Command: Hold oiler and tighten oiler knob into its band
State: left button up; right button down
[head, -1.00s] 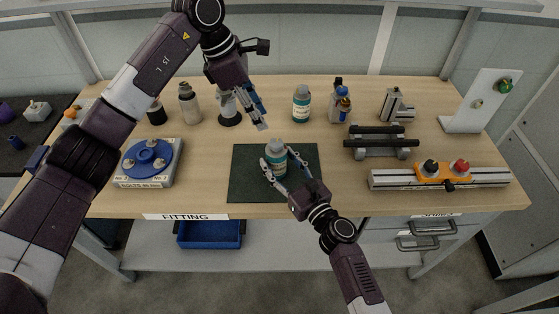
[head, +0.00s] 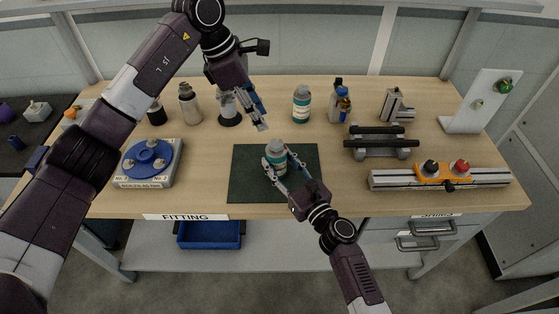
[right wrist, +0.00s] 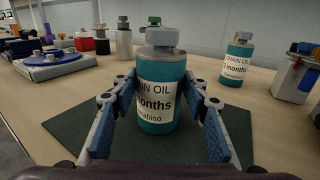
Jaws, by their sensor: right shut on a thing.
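The oiler (head: 277,160) is a teal bottle with a white label, upright on the dark green mat (head: 245,185). In the right wrist view the oiler (right wrist: 160,100) shows close up, its label partly reading "oil" and "months". The grey oiler knob (right wrist: 162,37) sits on its top; no band can be made out. My right gripper (head: 280,168) is shut on the oiler, a finger on each side of the body. My left gripper (head: 263,127) hangs behind and above the oiler, apart from it; its finger gap is unclear.
A similar teal bottle (head: 301,106) stands behind the mat. A blue round fixture (head: 148,157) is at left, grey bottles at back left. A rail with orange block (head: 440,179) and a dark-barred stand (head: 381,142) are at right. Bare wood lies beside the mat.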

pick_arm(q)
jog(key=shift+o, duration=1.2)
jog(key=shift+d+f, duration=0.15)
jog(key=shift+o, duration=0.4)
jog(key=s+d+f+m+h, duration=0.1)
jog(key=s+d+f+h, duration=0.4)
jog(key=d+h, duration=0.2)
jog(key=shift+f+g, duration=0.3)
jog(key=shift+g, duration=0.1)
jog(key=n+t+h, duration=0.4)
jog(key=n+t, duration=0.3)
jog(key=t, duration=0.4)
send_near(270, 147)
jog(key=shift+y, duration=0.3)
jog(key=x, duration=1.2)
jog(key=shift+s+r, duration=0.15)
jog(key=shift+c, duration=0.6)
jog(key=c, duration=1.1)
